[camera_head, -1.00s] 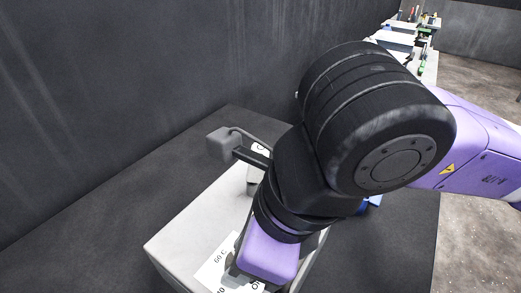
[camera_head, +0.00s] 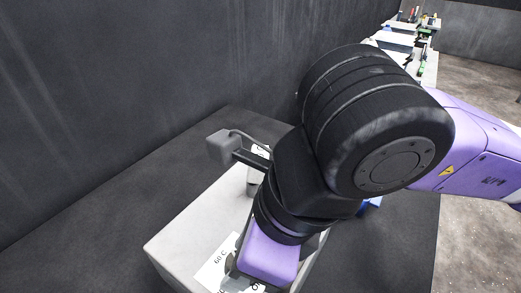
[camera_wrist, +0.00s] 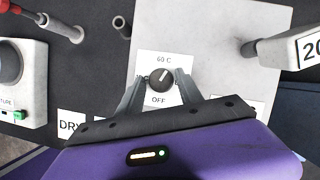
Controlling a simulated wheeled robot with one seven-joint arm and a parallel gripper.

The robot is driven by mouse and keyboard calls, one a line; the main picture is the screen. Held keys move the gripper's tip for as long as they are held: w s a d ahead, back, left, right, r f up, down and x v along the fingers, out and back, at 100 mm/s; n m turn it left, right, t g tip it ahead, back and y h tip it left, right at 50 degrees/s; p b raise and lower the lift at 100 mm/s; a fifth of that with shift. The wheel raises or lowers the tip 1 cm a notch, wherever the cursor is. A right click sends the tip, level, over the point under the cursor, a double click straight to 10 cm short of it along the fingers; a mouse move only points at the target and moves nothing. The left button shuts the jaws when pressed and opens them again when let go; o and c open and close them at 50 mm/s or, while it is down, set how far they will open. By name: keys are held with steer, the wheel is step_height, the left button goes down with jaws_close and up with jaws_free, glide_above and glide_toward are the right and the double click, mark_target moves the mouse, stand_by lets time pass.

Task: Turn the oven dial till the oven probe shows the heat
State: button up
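In the wrist view the black oven dial (camera_wrist: 160,79) sits on a white label (camera_wrist: 146,64) reading "60 C" above it and "OFF" below it. A light mark on the dial points up and to the right. My gripper (camera_wrist: 160,76) has one finger on each side of the dial, with small gaps seeming to show between fingers and dial. At the right edge a white sign (camera_wrist: 308,48) shows "20", cut off by the frame; I cannot tell if it is the probe's reading. In the head view my arm hides the dial and gripper above the pale oven box (camera_head: 185,238).
A grey block (camera_head: 222,146) on a bracket stands behind the box. In the wrist view a white device (camera_wrist: 22,85) with a green switch is at left, and a "DRY" label (camera_wrist: 70,124) is beside my gripper. A dark wall (camera_head: 130,80) rises behind.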

steer(key=shift+r, duration=0.1)
steer(key=shift+r+p, duration=0.9)
steer(key=shift+r, duration=2.1)
steer(key=o, duration=0.3)
steer(key=p+v, duration=0.1)
steer(key=v, duration=0.5)
steer(key=shift+p, duration=0.3)
